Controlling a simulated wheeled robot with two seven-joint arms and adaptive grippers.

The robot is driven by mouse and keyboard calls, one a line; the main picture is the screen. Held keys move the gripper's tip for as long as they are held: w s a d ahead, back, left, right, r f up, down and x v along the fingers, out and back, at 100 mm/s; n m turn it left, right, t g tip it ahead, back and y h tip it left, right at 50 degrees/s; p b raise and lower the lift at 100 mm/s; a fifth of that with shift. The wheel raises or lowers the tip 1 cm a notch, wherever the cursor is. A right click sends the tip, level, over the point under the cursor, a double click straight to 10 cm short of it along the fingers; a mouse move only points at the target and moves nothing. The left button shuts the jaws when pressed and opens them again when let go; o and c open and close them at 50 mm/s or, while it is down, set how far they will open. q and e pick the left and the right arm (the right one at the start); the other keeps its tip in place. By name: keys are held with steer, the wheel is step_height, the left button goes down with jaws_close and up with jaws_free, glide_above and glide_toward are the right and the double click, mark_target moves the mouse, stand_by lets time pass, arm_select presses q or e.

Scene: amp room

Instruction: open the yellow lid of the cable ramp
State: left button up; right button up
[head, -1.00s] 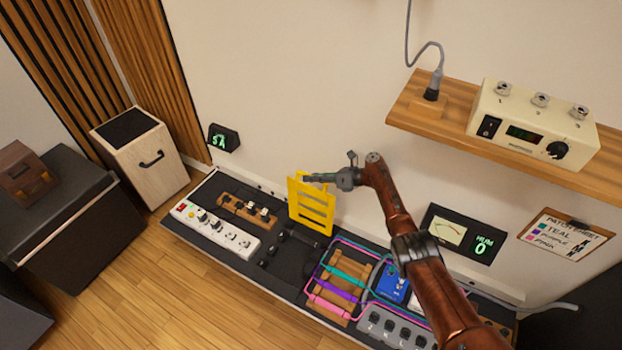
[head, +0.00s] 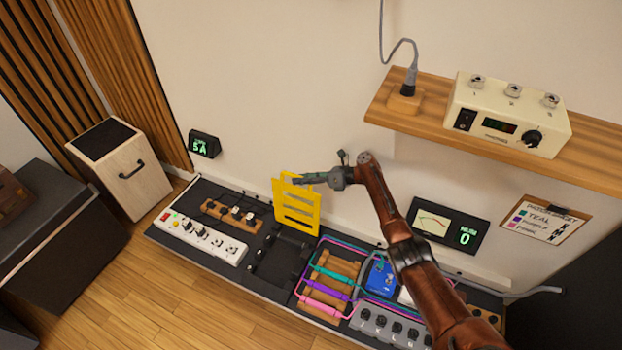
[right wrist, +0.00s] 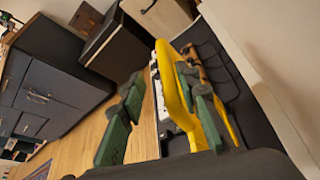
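The cable ramp's yellow lid (head: 281,211) stands raised, near upright, close to the wall in the head view. The dark ramp base (head: 279,262) shows open below it. My right gripper (head: 296,180) is at the lid's upper edge. In the right wrist view my right gripper (right wrist: 160,110) has its green fingers wide apart. The lid (right wrist: 173,85) lies at the right finger, with yellow showing on both sides of that finger. The exact contact is hard to tell. My left gripper is not in view.
A white power strip (head: 200,240) lies left of the ramp, and a wooden rack with coloured cables (head: 330,285) lies right. A wooden shelf (head: 400,105) with a cream device (head: 508,115) sticks out above. Wooden floor (head: 150,290) is clear in front.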

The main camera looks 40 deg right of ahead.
steer(key=shift+v, duration=2.15)
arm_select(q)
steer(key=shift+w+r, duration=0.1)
arm_select(e)
steer(key=shift+d, duration=0.1)
